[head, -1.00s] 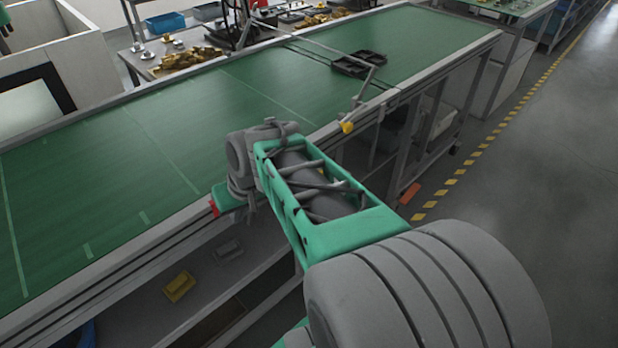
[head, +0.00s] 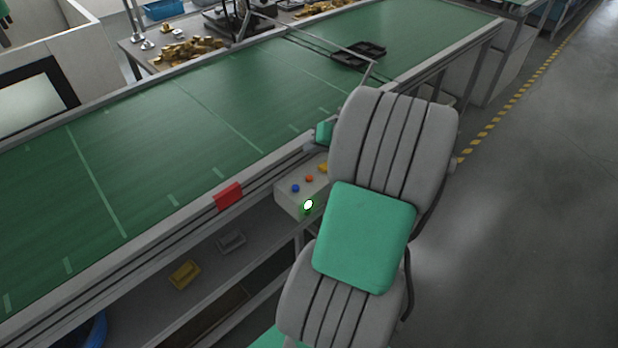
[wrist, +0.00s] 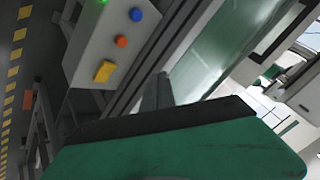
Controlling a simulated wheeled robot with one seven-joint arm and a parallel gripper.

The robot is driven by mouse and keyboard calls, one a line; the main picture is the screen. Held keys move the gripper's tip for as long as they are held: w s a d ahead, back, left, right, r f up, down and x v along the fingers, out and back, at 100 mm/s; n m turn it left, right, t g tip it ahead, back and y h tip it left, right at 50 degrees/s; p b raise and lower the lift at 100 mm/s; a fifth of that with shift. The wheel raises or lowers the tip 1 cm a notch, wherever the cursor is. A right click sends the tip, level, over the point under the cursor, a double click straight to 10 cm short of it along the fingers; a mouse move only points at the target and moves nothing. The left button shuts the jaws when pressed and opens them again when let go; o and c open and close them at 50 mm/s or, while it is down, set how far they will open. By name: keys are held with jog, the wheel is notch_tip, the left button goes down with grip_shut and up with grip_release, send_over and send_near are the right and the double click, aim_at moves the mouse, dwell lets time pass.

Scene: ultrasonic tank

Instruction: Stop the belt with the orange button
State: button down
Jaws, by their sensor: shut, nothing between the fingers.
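The orange button (head: 309,179) sits on a pale control box (head: 288,199) at the belt's near side, between a blue button (head: 295,188) and a yellow one (head: 323,167). A green light (head: 308,205) glows on the box front. In the wrist view, the orange button (wrist: 122,41) is at upper left, with the blue button (wrist: 136,14) above and the yellow button (wrist: 104,71) below. My gripper (wrist: 157,91) is shut and empty, to the right of and apart from the buttons. My arm mostly hides it in the head view. The green belt (head: 180,130) runs behind the box.
A red block (head: 228,196) is on the belt's near rail, left of the box. A black tray (head: 358,55) lies on the belt by a grey bar. Under the belt, a shelf holds a yellow bin (head: 184,274) and a grey bin (head: 231,242). Open floor lies at right.

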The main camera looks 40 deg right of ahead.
aim_at(312, 179)
notch_tip(312, 179, down, 8)
jog(key=b, duration=0.5)
jog(key=shift+f+b, duration=0.15)
jog(key=shift+b, duration=0.15)
jog(key=shift+f, duration=0.1)
dwell(1.4)
jog(key=shift+f+b, duration=0.3)
jog(key=shift+f, duration=0.05)
jog(key=shift+f+b, duration=0.3)
jog(key=shift+f, duration=0.15)
dwell(0.4)
jog(key=shift+r, duration=0.1)
jog(key=shift+r+p, duration=0.65)
jog(key=shift+r, duration=0.15)
notch_tip(312, 179, up, 5)
jog(key=p, duration=0.3)
jog(key=shift+p, duration=0.35)
